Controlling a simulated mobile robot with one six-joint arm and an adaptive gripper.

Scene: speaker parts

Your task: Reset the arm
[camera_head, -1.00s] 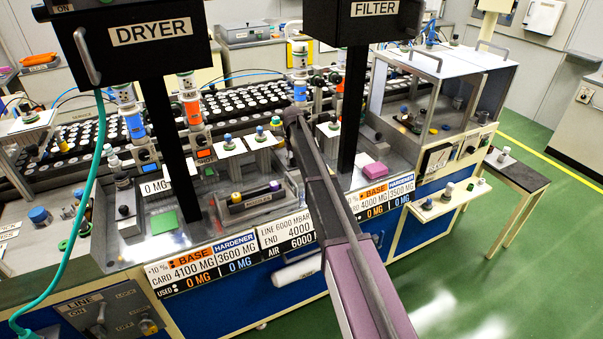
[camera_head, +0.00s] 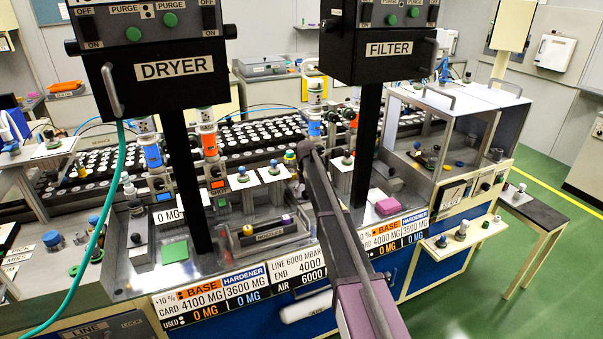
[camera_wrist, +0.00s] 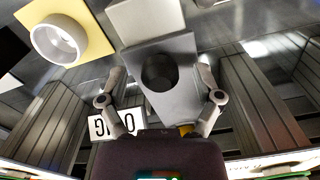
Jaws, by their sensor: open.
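My arm reaches from the bottom of the head view up to the bench, and its end, my gripper (camera_head: 306,150), is small and partly hidden there. In the wrist view the two fingers of my gripper (camera_wrist: 160,84) are spread wide. A grey block with a dark round hole (camera_wrist: 176,50) shows between and beyond the fingers. I cannot tell how far it is from them. Nothing is visibly held.
The dryer box (camera_head: 165,85) and filter box (camera_head: 385,50) stand on dark posts on either side of my arm. A white ring (camera_wrist: 57,38) lies on a yellow card.

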